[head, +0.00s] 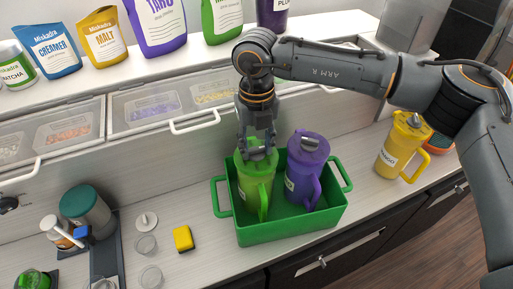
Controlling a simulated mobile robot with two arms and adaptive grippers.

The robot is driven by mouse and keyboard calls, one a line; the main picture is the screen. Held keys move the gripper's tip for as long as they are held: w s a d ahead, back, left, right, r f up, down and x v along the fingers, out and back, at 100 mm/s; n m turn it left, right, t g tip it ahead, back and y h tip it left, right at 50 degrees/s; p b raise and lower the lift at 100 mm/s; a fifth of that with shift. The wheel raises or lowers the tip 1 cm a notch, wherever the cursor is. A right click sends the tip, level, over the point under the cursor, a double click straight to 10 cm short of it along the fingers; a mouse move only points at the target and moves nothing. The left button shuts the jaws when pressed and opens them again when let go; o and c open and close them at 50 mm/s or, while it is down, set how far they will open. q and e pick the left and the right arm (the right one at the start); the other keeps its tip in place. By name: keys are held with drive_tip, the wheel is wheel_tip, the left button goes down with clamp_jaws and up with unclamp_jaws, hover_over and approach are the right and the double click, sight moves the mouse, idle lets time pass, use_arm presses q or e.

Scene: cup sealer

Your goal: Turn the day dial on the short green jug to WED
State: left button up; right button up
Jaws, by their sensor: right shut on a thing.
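A green jug (256,185) with a handle stands upright in a green crate (290,231) at the middle of the counter. My right gripper (257,152) points down from above onto the top of its lid. Its fingers are shut on the dial at the lid's top. The fingers cover most of the dial, so its day setting cannot be read. My left gripper is not in view.
A purple jug (306,172) stands close beside the green jug in the crate. A yellow jug (401,147) stands to the right on the counter. A yellow sponge (183,239) and small cups lie left of the crate. Topping bins and pouches line the back.

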sight(257, 149)
drive_tip(key=n+b, duration=0.1)
drive_tip(key=b, duration=0.1)
drive_tip(key=n+b, duration=0.4)
drive_tip(key=shift+f+b, duration=0.25)
drive_tip(key=shift+b, duration=0.15)
drive_tip(key=shift+r+n+b, duration=0.1)
drive_tip(key=shift+n+b, duration=0.75)
drive_tip(key=shift+n, duration=0.15)
drive_tip(key=shift+d+r+n+b, duration=0.1)
drive_tip(key=shift+n+b, duration=0.4)
drive_tip(key=shift+n, duration=0.3)
drive_tip(key=o, duration=1.2)
drive_tip(key=shift+w, duration=0.1)
drive_tip(key=shift+r, duration=0.1)
wheel_tip(257, 149, up, 12)
drive_tip(key=shift+f, duration=0.1)
